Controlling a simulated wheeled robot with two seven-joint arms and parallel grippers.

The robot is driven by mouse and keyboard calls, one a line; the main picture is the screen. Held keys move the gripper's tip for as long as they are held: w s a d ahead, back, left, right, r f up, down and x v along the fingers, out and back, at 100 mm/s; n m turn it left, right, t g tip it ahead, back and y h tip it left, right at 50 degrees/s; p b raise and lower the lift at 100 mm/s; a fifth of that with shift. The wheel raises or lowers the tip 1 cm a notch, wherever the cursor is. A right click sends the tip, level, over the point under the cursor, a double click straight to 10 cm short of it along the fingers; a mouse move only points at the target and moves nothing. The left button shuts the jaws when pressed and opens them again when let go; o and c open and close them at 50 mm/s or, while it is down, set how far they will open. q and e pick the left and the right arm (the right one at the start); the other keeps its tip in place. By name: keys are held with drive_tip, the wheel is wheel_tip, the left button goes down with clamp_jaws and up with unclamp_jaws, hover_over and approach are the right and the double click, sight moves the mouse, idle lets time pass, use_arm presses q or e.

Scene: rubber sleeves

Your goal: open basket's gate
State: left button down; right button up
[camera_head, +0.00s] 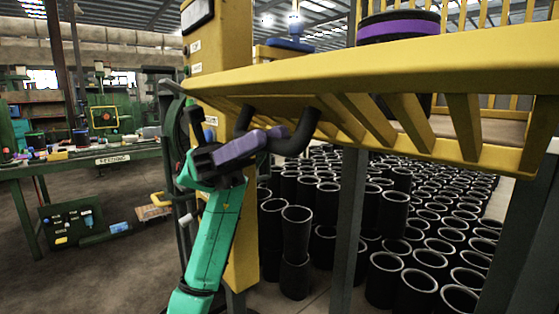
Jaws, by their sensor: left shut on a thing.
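My left gripper (275,138), with purple fingers on a green arm from below, is shut on this handle. The exact finger contact is partly hidden. Many black rubber sleeves (405,275) stand upright inside the basket, below and behind the gate. My right gripper is not in view.
A yellow post (215,60) rises beside my left gripper. A grey upright (346,235) stands before the sleeves.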

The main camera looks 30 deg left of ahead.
use_arm(q)
drive_tip(key=shift+f+m+g+b, duration=0.3)
drive_tip(key=shift+f+m+b, duration=0.1)
drive_tip(key=shift+f+m, duration=0.35)
drive_tip(key=shift+w+f+m+g+y+b, duration=0.1)
drive_tip(key=shift+f+m+g+y+b, duration=0.5)
drive_tip(key=shift+m, duration=0.5)
drive_tip(key=shift+w+f+m+g+y+b, duration=0.1)
drive_tip(key=shift+f+m+g+y+b, duration=0.25)
drive_tip(key=shift+f+m+b, duration=0.55)
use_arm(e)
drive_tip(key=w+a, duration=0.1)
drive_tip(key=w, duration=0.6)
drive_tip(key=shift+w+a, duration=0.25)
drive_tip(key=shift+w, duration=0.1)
use_arm(q)
drive_tip(key=shift+r, duration=0.3)
drive_tip(key=c, duration=0.8)
unclamp_jaws()
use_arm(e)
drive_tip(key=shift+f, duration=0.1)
